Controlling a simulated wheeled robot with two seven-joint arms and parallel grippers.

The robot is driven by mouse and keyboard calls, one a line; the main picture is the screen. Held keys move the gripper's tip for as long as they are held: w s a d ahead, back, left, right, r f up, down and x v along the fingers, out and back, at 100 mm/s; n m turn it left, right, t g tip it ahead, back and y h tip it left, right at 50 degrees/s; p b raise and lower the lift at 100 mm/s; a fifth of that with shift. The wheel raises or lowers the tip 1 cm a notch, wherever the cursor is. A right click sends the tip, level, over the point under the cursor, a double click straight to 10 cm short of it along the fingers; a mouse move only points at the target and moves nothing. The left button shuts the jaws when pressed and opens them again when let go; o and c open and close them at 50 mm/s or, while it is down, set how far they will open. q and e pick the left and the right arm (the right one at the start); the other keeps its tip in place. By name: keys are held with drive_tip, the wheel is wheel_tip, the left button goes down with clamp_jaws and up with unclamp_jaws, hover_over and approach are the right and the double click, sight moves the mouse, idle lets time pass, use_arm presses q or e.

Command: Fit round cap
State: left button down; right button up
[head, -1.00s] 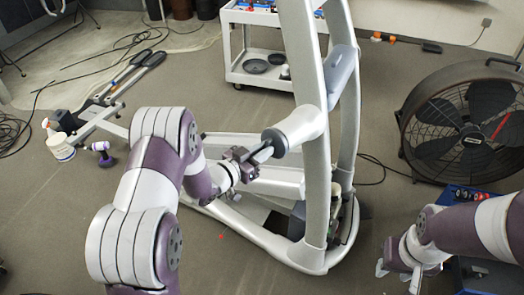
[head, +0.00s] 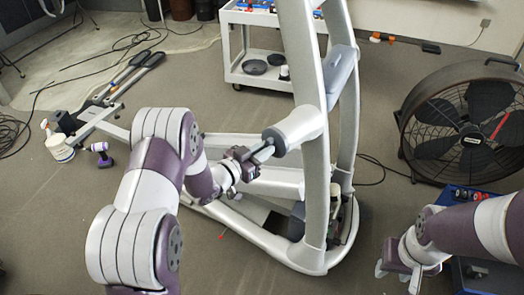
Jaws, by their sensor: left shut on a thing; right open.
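The round cap (head: 275,142) is a dark grey disc at the open end of a short grey tube (head: 301,124) on the elliptical's frame (head: 312,180). My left gripper (head: 262,153) is shut on the cap, with its fingers reaching up to it from the left. The cap is at the tube's end; I cannot tell how deeply it is seated. My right gripper (head: 395,283) is open and empty at the lower right, apart from the frame. Its fingertips are close to the bottom edge of the view.
A white cart (head: 250,50) with dark round parts on its lower shelf stands behind the elliptical. A large black fan (head: 468,125) is at the right, above a blue toolbox (head: 470,192). A purple drill (head: 101,153) and a white tub (head: 59,148) stand on the floor at left.

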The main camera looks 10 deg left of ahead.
use_arm(q)
drive_tip(key=shift+w+d, duration=0.1)
drive_tip(key=shift+w, duration=0.15)
idle(0.3)
drive_tip(key=c, duration=1)
unclamp_jaws()
drive_tip(key=shift+c, duration=0.2)
drive_tip(key=shift+w+d, duration=0.1)
drive_tip(key=shift+w, duration=0.05)
drive_tip(key=b+v, duration=0.3)
drive_tip(key=v, duration=0.9)
drive_tip(key=shift+s, duration=0.35)
